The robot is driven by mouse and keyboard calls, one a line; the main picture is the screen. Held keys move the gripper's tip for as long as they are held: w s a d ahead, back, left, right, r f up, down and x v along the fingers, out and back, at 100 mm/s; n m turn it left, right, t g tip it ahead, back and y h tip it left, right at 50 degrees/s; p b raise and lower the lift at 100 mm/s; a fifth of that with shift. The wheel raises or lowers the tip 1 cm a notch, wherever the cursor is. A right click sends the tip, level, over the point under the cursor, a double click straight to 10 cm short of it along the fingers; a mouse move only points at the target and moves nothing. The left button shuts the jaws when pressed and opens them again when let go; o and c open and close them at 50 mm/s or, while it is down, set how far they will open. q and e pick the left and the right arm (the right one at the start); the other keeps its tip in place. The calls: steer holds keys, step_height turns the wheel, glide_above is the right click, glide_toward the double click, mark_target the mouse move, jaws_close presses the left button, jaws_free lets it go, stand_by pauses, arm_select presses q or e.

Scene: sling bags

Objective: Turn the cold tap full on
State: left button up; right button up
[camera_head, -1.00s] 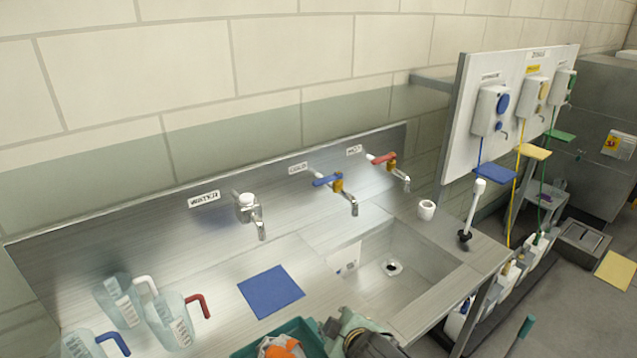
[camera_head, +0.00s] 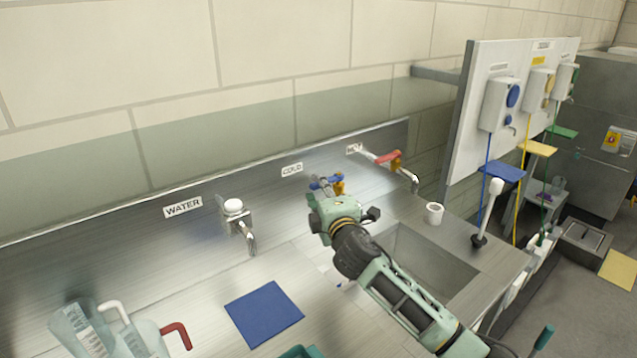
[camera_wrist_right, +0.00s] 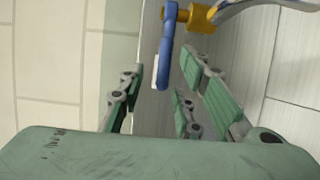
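The cold tap's blue lever (camera_head: 322,183) shows on the steel splashback beneath the COLD label (camera_head: 292,169). Its brass body (camera_head: 340,185) is beside the lever, and my right gripper hides its spout in the head view. My right gripper (camera_head: 326,196) is right at the tap. In the right wrist view the blue lever (camera_wrist_right: 166,45) points in between the open fingers (camera_wrist_right: 160,85), with green pads on both sides and visible gaps. The brass body (camera_wrist_right: 198,17) lies just beyond the fingertips. My left gripper is not in view.
The hot tap with its red lever (camera_head: 388,157) is to the right. A water tap (camera_head: 236,212) is to the left. A blue mat (camera_head: 263,313) lies on the counter. A white cup (camera_head: 434,213) stands beside the sink (camera_head: 440,270). Jugs (camera_head: 85,325) stand at lower left.

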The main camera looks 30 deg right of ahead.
steer(key=x, duration=0.3)
steer(key=shift+d+f, duration=0.1)
steer(key=shift+f, duration=0.15)
steer(key=shift+w+r, duration=0.1)
steer(key=shift+w, duration=0.15)
steer(key=shift+d, duration=0.1)
steer(key=shift+c, duration=0.4)
steer(key=c, duration=0.4)
jaws_close()
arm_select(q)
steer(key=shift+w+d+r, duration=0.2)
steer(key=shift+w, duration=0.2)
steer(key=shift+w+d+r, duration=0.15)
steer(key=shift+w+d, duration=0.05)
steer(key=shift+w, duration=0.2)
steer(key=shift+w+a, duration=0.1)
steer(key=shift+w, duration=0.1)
